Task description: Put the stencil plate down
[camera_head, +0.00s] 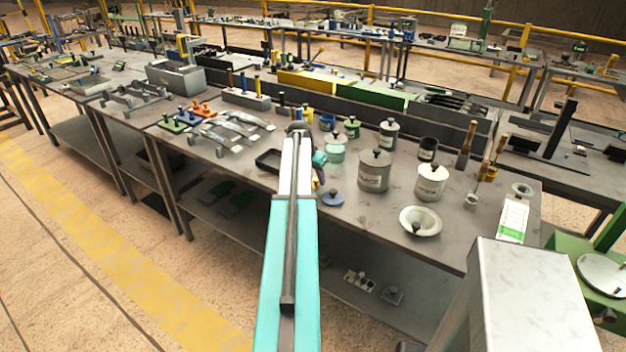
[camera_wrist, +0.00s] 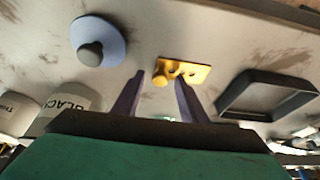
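The stencil plate (camera_wrist: 192,70) is a small yellow plate with holes and a round yellow knob at one end. In the wrist view it appears to lie on the grey bench top, just beyond my fingertips. My gripper (camera_wrist: 161,83) has two dark purple fingers standing apart. The knob shows between the fingertips, with a gap visible on each side. In the head view my teal arm reaches over the bench, and my gripper (camera_head: 317,168) is mostly hidden behind it. The plate is largely hidden there.
A blue lid with a dark knob (camera_wrist: 98,42) lies on one side of the plate, and a black open tray (camera_wrist: 233,100) on the other. Several labelled cans, including a grey one (camera_head: 374,172), stand nearby. The bench's front edge (camera_head: 405,243) is close.

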